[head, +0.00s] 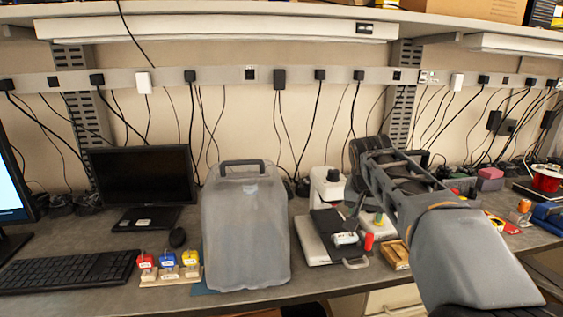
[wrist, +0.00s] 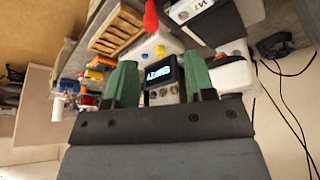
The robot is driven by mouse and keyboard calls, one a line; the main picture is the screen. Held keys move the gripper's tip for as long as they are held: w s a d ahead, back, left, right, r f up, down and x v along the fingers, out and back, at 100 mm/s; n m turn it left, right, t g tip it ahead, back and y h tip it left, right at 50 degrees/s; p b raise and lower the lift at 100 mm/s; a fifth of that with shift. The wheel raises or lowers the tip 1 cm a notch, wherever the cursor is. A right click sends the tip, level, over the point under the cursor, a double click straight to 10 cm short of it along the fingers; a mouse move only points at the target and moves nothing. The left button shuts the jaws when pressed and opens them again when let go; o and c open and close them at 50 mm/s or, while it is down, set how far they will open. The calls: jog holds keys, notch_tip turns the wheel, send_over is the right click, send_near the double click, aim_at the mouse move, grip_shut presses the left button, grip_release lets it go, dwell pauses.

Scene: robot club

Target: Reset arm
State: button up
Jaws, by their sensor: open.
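My gripper shows in the wrist view (wrist: 158,75) with its two green fingers spread apart and nothing visibly held. A small black device with a lit display (wrist: 162,80) shows between the fingers; I cannot tell how far beyond them it is. In the head view my arm reaches in from the lower right, over the bench. Its end is near the dark and white equipment right of centre, and the fingers are too small and dark there to make out clearly.
Left are a monitor (head: 140,175), a keyboard (head: 68,271) and red, blue and yellow padlock-like items (head: 168,262). A wooden slatted tray (head: 397,255) lies near my arm. Cables hang along the wall.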

jog(key=s+a+f+n+y+p, duration=0.1)
jog(key=s+a+f+n, duration=0.2)
jog(key=s+f, duration=0.4)
jog(key=s+a+f+n+y+p, duration=0.1)
jog(key=s+a+f+n, duration=0.1)
jog(key=s+f, duration=0.5)
jog(key=s+a, duration=0.1)
jog(key=s, duration=0.3)
jog(key=shift+s+a+n, duration=0.2)
jog(key=shift+a+n, duration=0.1)
jog(key=shift+n, duration=0.1)
jog(key=shift+c, duration=0.7)
